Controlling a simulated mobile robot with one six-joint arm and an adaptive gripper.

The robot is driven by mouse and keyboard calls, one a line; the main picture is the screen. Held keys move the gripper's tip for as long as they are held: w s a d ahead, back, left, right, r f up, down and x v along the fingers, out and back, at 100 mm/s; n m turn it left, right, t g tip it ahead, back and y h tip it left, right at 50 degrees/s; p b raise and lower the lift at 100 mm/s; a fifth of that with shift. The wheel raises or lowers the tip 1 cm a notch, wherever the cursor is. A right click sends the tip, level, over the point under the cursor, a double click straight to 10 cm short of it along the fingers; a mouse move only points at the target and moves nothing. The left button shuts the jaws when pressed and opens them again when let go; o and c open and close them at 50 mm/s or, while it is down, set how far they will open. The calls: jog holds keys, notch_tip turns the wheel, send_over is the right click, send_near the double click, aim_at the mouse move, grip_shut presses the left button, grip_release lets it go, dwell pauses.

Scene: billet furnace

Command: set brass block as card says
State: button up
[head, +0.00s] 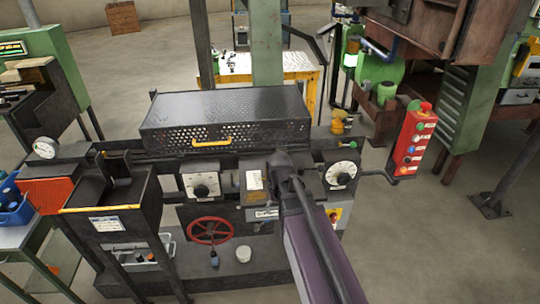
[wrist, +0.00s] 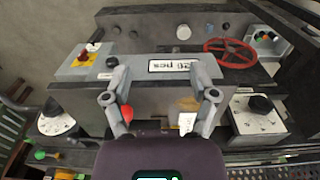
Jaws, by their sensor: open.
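My gripper (wrist: 160,88) is open and empty, over the front of the dark machine between its two dials. In the head view, the dark end of my arm hides the gripper's fingers. A small brass-coloured piece (wrist: 188,103) shows beside the right finger in the wrist view; I cannot tell whether it is the brass block.
A perforated black cover (head: 226,115) with a yellow handle lies behind. Dials (head: 201,188) and (head: 341,174) flank the front. A red control box (head: 412,143) stands right.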

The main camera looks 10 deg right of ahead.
jog(key=w+d+r+m+p, duration=0.1)
jog(key=w+r+m+p, duration=0.1)
jog(key=w+r+p, duration=0.5)
jog(key=w+d+r+m+p, duration=0.1)
jog(key=w+r+p, duration=0.7)
jog(key=w, duration=0.6)
jog(key=shift+w+d+r+m, duration=0.2)
jog(key=shift+r+m, duration=0.2)
jog(key=shift+r, duration=0.35)
jog(key=shift+f, duration=0.2)
notch_tip(320, 180, down, 14)
jog(key=b, duration=1.3)
jog(key=shift+r+b, duration=0.25)
jog(key=shift+b, duration=0.1)
grip_shut()
